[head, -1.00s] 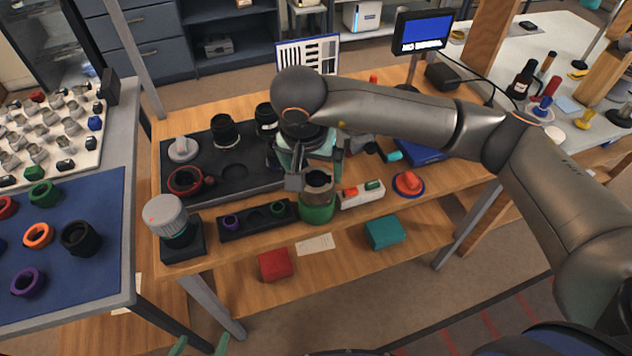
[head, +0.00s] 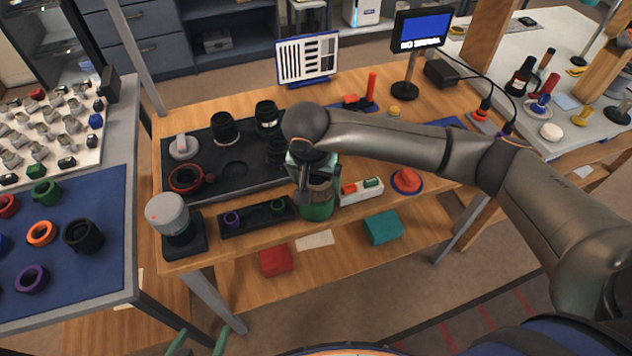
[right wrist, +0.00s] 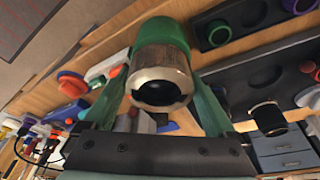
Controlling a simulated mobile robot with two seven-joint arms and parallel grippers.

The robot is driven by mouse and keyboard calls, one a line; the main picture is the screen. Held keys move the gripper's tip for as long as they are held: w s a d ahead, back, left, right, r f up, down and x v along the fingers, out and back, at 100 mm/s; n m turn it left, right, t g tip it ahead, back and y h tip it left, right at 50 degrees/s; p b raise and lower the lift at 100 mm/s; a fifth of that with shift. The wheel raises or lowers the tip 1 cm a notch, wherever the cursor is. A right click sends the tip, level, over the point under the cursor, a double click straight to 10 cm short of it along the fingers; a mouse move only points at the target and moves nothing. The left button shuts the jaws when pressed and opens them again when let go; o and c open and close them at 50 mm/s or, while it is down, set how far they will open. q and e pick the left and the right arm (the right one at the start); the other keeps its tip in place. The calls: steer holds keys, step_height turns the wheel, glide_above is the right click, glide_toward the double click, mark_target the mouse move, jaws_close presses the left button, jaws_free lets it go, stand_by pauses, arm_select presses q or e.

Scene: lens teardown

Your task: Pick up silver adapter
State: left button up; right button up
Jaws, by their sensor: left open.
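The silver adapter (right wrist: 160,75) shows in the right wrist view as a worn metallic ring with a dark opening, seated at the end of a green holder (right wrist: 163,33). In the head view the green holder (head: 317,208) stands at the table's front edge, and my gripper partly covers the adapter. My right gripper (head: 313,178) is over the holder, its green fingers (right wrist: 160,88) on either side of the adapter. I cannot tell whether they touch it. My left gripper (head: 200,343) is open and empty at the bottom edge, with only its green fingertips visible.
A black tray with lens parts (head: 233,185) lies behind and left. A narrow black strip (head: 258,216) is left of the holder. A white block with red and green parts (head: 360,190) and a red knob (head: 406,181) are to its right.

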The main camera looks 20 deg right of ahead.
steer(key=c, duration=0.9)
steer(key=shift+o, duration=0.2)
steer(key=shift+r, duration=0.1)
